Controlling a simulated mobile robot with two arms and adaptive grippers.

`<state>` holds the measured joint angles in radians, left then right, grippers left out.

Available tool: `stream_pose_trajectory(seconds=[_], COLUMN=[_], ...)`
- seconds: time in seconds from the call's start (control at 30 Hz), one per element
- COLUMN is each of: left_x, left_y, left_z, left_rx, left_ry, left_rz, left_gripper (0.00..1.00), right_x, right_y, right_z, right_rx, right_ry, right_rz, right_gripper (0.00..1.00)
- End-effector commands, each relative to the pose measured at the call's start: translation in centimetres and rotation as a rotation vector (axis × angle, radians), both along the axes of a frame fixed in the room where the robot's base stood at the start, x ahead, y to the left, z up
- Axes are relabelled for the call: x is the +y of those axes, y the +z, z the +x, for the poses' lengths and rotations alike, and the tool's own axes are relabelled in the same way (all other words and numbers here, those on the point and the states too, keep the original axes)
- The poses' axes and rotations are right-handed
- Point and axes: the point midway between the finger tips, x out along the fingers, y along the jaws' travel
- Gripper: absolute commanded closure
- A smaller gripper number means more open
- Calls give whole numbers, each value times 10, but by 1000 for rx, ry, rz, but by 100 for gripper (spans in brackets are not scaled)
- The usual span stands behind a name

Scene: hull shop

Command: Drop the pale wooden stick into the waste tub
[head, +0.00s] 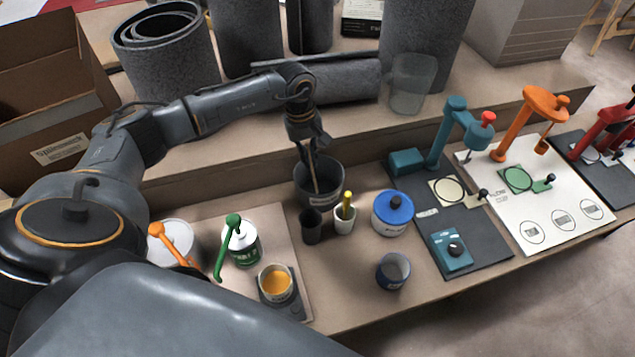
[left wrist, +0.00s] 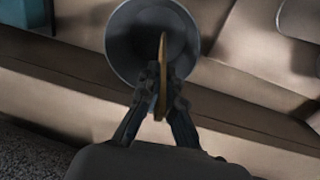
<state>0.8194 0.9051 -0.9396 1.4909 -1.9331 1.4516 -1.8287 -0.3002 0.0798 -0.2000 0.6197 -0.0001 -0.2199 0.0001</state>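The pale wooden stick (head: 313,172) hangs down from my left gripper (head: 309,146), its lower end inside the mouth of the dark grey waste tub (head: 322,203). In the left wrist view the stick (left wrist: 162,62) lies between the two fingers of my left gripper (left wrist: 163,85), which are shut on it. The tub's round rim (left wrist: 116,45) is beyond the fingertips there. Whether the stick touches the tub's inside I cannot tell. My right gripper is not in view.
A dark cup (head: 312,228), a white cup with a yellow stick (head: 345,219) and a blue-lidded tub (head: 393,214) stand close in front of the waste tub. Grey rolls (head: 345,83) and a clear beaker (head: 412,85) are on the shelf behind. Open bench lies around the blue cup (head: 393,272).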

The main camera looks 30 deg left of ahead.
Motion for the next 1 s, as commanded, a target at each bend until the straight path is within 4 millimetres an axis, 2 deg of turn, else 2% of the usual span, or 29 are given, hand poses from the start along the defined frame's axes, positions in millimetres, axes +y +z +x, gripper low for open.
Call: stream_pose_trajectory(seconds=[0.03, 0.1, 0.4, 0.5, 0.57, 0.87, 1.0], left_x=[0, 0, 0, 0, 0, 0, 2], left_y=[-8, -13, -14, -14, -14, -13, 0], left_z=[0, 0, 0, 0, 0, 0, 0], left_rx=[1, 0, -1, -1, 0, -1, -3], left_ry=[1, 1, 0, 0, 0, 1, 0], left_rz=[-1, 0, 1, 1, 0, 0, 0], left_gripper=[100, 100, 100, 77, 68, 68, 68], right_x=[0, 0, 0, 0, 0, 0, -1], right_y=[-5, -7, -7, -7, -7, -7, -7], right_z=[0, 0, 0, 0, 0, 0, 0], right_rx=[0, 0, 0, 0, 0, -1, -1], right_ry=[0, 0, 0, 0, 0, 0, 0], right_rz=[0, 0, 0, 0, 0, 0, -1], right_gripper=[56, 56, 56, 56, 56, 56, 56])
